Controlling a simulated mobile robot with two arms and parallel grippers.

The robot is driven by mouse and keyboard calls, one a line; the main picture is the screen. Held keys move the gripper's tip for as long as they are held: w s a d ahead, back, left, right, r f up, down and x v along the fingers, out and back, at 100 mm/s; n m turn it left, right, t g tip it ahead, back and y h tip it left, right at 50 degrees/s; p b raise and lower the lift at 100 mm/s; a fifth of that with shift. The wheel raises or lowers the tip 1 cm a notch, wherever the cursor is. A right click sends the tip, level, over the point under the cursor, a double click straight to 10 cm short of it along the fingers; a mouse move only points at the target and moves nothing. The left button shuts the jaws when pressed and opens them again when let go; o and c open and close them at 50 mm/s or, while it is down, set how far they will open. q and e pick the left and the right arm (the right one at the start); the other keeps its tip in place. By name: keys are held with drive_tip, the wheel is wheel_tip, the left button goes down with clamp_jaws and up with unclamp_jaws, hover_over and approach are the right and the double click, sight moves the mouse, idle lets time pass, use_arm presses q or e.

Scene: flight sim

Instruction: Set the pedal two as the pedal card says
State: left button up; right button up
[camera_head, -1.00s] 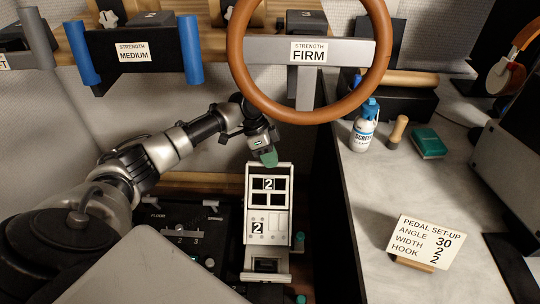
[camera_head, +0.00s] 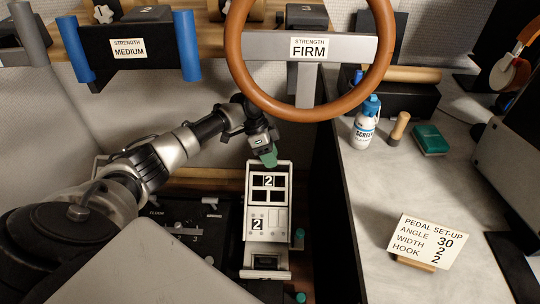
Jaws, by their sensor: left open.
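Pedal two (camera_head: 267,222) is a white plate marked with a 2 near its top and another lower down, standing below the steering wheel. It has dark square openings and rows of small holes. The pedal card (camera_head: 426,242) on the right counter reads "PEDAL SET-UP, ANGLE 30, WIDTH 2, HOOK 2". My left gripper (camera_head: 268,158), with green fingertips, is at the top edge of pedal two. It is open; whether it touches the plate I cannot tell. My right gripper is not in view.
A brown steering wheel (camera_head: 307,116) labelled "STRENGTH FIRM" hangs above the pedal. A black panel (camera_head: 190,228) with markings lies left of it.

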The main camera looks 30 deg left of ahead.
use_arm(q)
drive_tip(key=p+v, duration=0.1)
drive_tip(key=v, duration=1)
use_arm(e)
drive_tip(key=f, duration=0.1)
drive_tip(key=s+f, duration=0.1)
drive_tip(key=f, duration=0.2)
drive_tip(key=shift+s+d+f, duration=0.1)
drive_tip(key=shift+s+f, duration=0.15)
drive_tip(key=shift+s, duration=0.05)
use_arm(q)
drive_tip(key=shift+d, duration=0.1)
